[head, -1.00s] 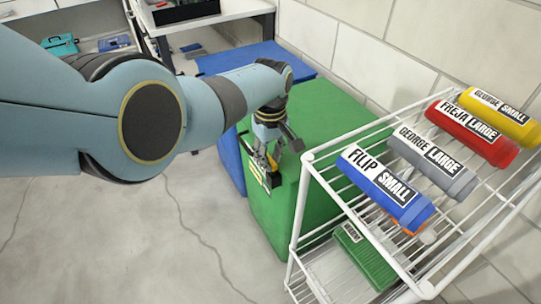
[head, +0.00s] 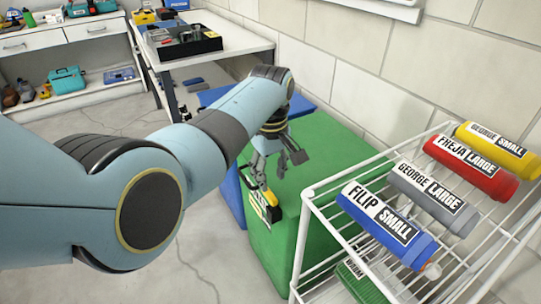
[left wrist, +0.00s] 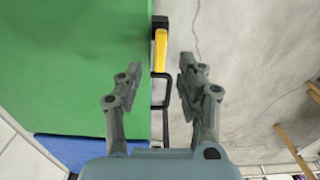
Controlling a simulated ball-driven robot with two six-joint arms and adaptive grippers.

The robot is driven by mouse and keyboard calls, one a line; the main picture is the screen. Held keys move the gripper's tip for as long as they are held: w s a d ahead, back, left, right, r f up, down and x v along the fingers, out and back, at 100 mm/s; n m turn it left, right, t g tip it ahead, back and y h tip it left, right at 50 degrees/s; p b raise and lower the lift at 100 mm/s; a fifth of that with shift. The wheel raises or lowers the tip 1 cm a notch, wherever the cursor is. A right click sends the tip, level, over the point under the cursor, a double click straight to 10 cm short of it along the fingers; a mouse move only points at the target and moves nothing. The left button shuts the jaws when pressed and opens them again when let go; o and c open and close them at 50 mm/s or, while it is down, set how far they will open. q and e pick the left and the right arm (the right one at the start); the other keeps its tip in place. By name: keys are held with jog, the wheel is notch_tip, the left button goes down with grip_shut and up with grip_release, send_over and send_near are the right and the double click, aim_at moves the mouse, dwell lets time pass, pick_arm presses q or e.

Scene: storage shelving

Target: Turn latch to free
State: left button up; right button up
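The latch is a yellow and black handle (head: 269,200) on the side of a green box (head: 322,162), near its top edge. In the left wrist view the latch's yellow part (left wrist: 160,50) and a black loop (left wrist: 155,93) lie along the box's edge. My left gripper (head: 275,172) is above the latch in the head view. In the left wrist view the left gripper (left wrist: 156,80) has its two fingers spread, with the black loop showing in the gap between them. I see no clear contact; the depth between fingers and latch is hard to tell. My right gripper is not in view.
A white wire rack (head: 305,215) with labelled bottles, such as a blue one (head: 385,225), stands close on the right. A blue box (head: 235,192) is beside the green one. A workbench with a black tray (head: 182,40) is behind. Grey floor (head: 110,115) is open on the left.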

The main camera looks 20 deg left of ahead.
aim_at(270, 195)
pick_arm(q)
notch_tip(270, 195, up, 6)
jog(key=shift+f, duration=0.1)
dwell(0.4)
jog(key=s+a+f+m+g, duration=0.15)
jog(key=s+a+f, duration=0.25)
jog(key=s+f, duration=0.95)
jog(key=s+a+f+n+g, duration=0.1)
jog(key=s+a+f+g, duration=0.25)
jog(key=s+f, duration=1)
jog(key=s+a+f+m+t+y, duration=0.1)
jog(key=s+a+f+m, duration=0.35)
jog(key=s, duration=1.15)
jog(key=s+a+f+m+t, duration=0.2)
jog(key=s+a+f, duration=0.45)
jog(key=s, duration=0.85)
jog(key=w+m+t, duration=0.1)
jog(key=w, duration=0.1)
jog(key=w+d+f+m+t, duration=0.1)
jog(key=w, duration=0.1)
jog(key=shift+m+t, duration=0.3)
